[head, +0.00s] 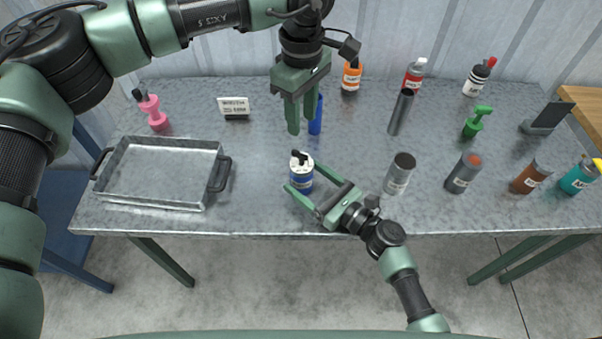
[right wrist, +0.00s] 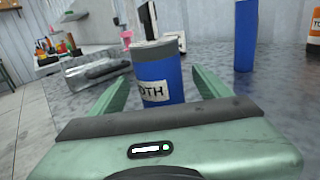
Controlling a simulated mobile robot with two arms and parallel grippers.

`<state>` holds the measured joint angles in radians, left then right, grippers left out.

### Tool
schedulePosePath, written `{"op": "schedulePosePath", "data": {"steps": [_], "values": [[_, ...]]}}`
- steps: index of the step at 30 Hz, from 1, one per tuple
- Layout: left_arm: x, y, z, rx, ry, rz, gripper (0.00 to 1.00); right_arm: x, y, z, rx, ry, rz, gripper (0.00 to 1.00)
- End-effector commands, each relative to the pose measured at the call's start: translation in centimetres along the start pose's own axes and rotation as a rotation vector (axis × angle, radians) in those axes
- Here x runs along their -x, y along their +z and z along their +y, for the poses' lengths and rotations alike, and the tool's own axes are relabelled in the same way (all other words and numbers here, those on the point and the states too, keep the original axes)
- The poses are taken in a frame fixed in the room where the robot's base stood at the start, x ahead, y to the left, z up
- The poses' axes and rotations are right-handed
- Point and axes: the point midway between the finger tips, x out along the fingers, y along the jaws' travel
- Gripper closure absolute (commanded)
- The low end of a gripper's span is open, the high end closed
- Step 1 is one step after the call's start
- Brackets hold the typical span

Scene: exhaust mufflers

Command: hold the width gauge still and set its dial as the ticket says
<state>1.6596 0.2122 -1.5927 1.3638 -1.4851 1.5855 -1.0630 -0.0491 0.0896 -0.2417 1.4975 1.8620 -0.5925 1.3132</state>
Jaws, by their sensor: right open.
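The width gauge (head: 301,178) is a blue upright cylinder with a grey top and a dark pointer. It stands near the table's front edge. Its white label, ending in "DTH", shows on the gauge in the right wrist view (right wrist: 163,82). My right gripper (head: 314,193) is open, with a finger on each side of the gauge; I cannot tell whether they touch it. My left gripper (head: 299,120) points down above the table, behind the gauge and apart from it; its finger gap is unclear. The ticket (head: 234,107) is a small white card at the back left; its print is too small to read.
A grey metal tray (head: 160,201) with dark handles lies at the left. A blue cylinder (head: 316,116) stands close behind my left gripper. A grey-topped can (head: 399,174) stands right of my right gripper. Several bottles and cans fill the right side.

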Motion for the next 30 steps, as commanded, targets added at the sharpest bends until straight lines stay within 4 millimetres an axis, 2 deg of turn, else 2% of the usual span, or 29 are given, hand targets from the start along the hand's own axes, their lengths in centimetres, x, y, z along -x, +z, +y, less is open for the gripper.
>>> {"op": "schedulePosePath", "data": {"steps": [3,6,16,17,24,30], "values": [[0.0,0.0,0.0,0.0,0.0,0.0,0.64,-1.4,0.1,0.0,0.0,-0.001,-0.001,0.23],[0.0,0.0,0.0,0.0,0.0,0.0,0.64,-2.0,0.0,0.0,0.0,0.0,0.001,0.23],[0.0,0.0,0.0,0.0,0.0,0.0,0.64,-2.3,0.0,0.0,0.0,0.0,0.001,0.23],[0.0,0.0,0.0,0.0,0.0,0.0,0.64,-2.3,0.0,0.0,0.0,0.0,0.001,0.28],[0.0,0.0,0.0,0.0,0.0,0.0,0.64,-2.3,0.0,0.0,0.0,-0.001,0.001,0.94],[0.0,0.0,0.0,0.0,0.0,0.0,0.64,-2.3,0.0,0.0,0.0,-0.001,0.001,0.94]]}}
